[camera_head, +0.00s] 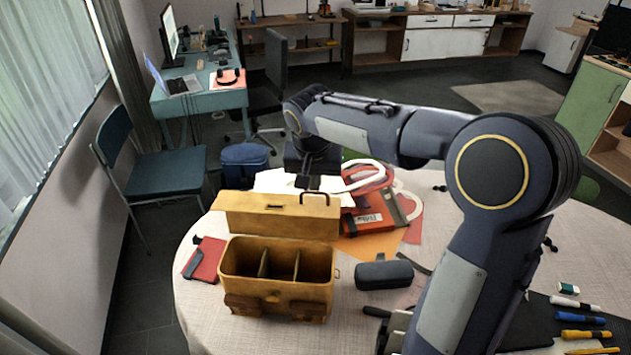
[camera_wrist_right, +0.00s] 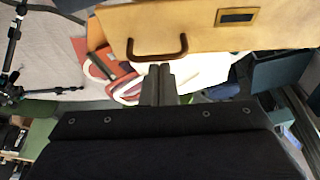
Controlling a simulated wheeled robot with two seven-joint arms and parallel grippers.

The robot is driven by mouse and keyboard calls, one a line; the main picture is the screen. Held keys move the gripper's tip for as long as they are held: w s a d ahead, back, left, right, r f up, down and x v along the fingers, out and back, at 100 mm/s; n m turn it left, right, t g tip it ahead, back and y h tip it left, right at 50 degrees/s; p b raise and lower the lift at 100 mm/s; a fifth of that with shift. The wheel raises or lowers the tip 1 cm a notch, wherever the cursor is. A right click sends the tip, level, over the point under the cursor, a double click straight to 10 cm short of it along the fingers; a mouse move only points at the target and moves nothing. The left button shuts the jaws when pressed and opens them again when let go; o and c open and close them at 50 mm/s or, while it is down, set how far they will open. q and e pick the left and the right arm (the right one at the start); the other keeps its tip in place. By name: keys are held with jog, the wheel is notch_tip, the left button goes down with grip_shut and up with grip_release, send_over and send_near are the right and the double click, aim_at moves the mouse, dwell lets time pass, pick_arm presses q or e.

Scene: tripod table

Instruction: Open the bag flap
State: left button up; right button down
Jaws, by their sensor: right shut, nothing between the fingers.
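The tan leather bag (camera_head: 277,307) stands upright on the round table. Its top is open, showing an empty inside with dividers. The bag flap (camera_head: 260,225) is up and back behind the opening, with a dark handle (camera_head: 315,197) on its edge. In the right wrist view the flap (camera_wrist_right: 205,22) fills the top, with the brown handle (camera_wrist_right: 157,48) and a dark plate. My right gripper (camera_head: 308,184) is shut and empty, just behind the flap near the handle; its fingers show in the right wrist view (camera_wrist_right: 159,80), apart from the handle. My left gripper is not in view.
A red notebook (camera_head: 204,259) lies left of the bag and a dark case (camera_head: 384,274) to its right. A red pouch (camera_head: 368,215) and papers lie behind. Pens and markers (camera_head: 583,319) lie at the right. My right arm spans above the table.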

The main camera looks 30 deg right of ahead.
jog(key=shift+w+d+f, duration=0.15)
jog(key=shift+w, duration=0.05)
jog(key=shift+s, duration=0.1)
jog(key=v, duration=0.8)
jog(key=s+a+f+n+t+y, duration=0.1)
jog(key=s+a+f+y, duration=0.1)
jog(key=s, duration=0.5)
jog(key=s+a+f+n+t+y, duration=0.1)
jog(key=s+a+f+n+y, duration=0.1)
jog(key=s+f, duration=0.3)
jog(key=s+a+f+n+y, duration=0.1)
jog(key=s+a+f+n, duration=0.1)
jog(key=s, duration=0.9)
notch_tip(320, 180, down, 3)
jog(key=shift+s+a+r+t+y, duration=0.25)
jog(key=shift+a+t+y, duration=0.15)
jog(key=shift+a, duration=0.35)
